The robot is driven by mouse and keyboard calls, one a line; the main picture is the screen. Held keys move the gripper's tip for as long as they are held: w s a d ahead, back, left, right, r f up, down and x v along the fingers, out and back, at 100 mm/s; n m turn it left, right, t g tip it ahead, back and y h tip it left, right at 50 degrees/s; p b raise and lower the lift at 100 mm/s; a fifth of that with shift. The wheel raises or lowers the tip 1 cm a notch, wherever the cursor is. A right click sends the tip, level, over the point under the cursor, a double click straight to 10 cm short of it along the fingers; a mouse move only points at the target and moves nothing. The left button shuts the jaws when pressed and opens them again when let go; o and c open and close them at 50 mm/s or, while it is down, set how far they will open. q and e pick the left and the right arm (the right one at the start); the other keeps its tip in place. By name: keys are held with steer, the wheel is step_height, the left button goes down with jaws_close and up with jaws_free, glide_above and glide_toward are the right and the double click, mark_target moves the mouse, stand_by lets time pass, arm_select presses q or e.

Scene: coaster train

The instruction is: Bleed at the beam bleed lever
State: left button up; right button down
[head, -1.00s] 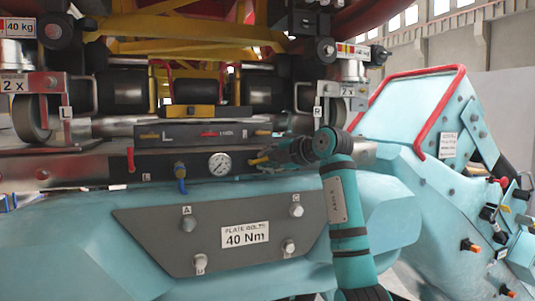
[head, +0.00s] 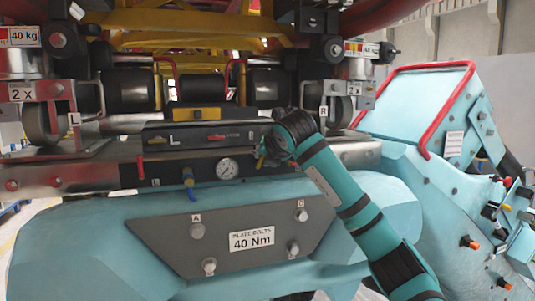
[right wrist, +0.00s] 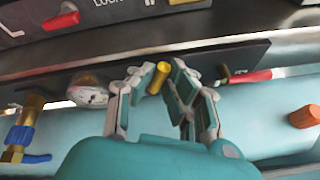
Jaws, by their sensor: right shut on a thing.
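A dark valve panel (head: 130,173) runs along the front of the beam, with a round pressure gauge (head: 227,168) on it. Right of the gauge is a small yellow lever (head: 261,161), partly covered by my right gripper (head: 268,156). In the right wrist view the yellow lever (right wrist: 159,77) sits between the fingertips of my right gripper (right wrist: 152,82), which is shut on it. Its label cannot be read. My left gripper is not in view.
A blue-handled brass valve (head: 188,178) and a red lever (head: 140,167) are left of the gauge. Another red lever (right wrist: 250,76) is right of my gripper in the right wrist view. Below is a grey plate (head: 160,225) with bolts marked 40 Nm.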

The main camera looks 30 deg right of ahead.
steer(key=shift+w+a+n+h+b, duration=0.1)
steer(key=shift+a+n+h+b, duration=0.1)
steer(key=shift+a+n+h, duration=0.35)
steer(key=shift+w+a+n+h+b, duration=0.1)
steer(key=shift+a+n+h+b, duration=0.1)
steer(key=shift+n+h, duration=0.5)
steer(key=shift+n, duration=0.25)
steer(key=c, duration=1.3)
jaws_free()
steer(key=shift+c, duration=0.2)
steer(key=shift+s+a+r, duration=0.2)
steer(key=shift+s, duration=0.1)
steer(key=v, duration=1.1)
steer(key=shift+r, duration=0.2)
